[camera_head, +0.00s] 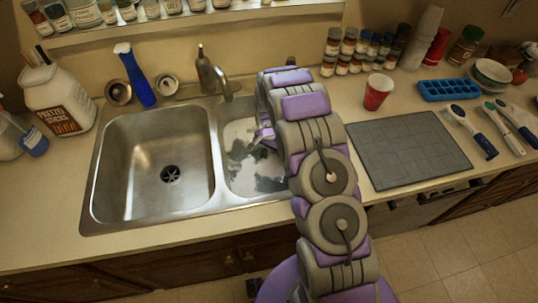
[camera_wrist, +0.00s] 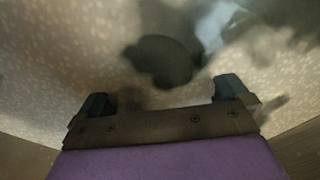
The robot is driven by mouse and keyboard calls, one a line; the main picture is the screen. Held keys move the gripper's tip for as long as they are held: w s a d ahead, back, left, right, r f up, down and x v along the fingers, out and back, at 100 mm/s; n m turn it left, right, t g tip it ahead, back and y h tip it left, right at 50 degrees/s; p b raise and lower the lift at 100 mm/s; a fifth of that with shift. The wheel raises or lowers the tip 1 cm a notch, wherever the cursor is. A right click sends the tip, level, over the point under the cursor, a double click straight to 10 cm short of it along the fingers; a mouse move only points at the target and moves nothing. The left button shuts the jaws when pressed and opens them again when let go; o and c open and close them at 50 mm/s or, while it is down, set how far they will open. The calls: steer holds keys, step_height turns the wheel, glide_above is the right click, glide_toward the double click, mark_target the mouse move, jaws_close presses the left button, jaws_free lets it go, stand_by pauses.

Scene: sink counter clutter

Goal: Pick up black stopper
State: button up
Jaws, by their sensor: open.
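My gripper (camera_wrist: 165,97) is open in the wrist view, its two dark fingertips set wide apart with nothing between them. A blurred, dark, rounded shape (camera_wrist: 160,60) lies just beyond the fingertips on a pale speckled surface. It may be the black stopper, but the blur leaves this unclear. In the head view my arm reaches over the right basin (camera_head: 240,190), and my gripper is mostly hidden behind the arm. Dark patches show on that basin's pale floor. No stopper can be made out clearly there.
The left basin (camera_head: 135,140) is empty, with a dark drain (camera_head: 170,174). The faucet (camera_head: 212,75) stands behind the basins. A grey mat (camera_head: 408,150) and red cup (camera_head: 377,92) are to the right.

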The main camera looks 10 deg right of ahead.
steer(key=shift+d, duration=1.15)
steer(key=c, duration=0.5)
steer(key=shift+a, duration=0.1)
steer(key=c, duration=0.3)
steer(key=shift+s+a, duration=0.15)
steer(key=shift+a, duration=0.4)
steer(key=c, duration=0.3)
steer(key=shift+d, duration=0.1)
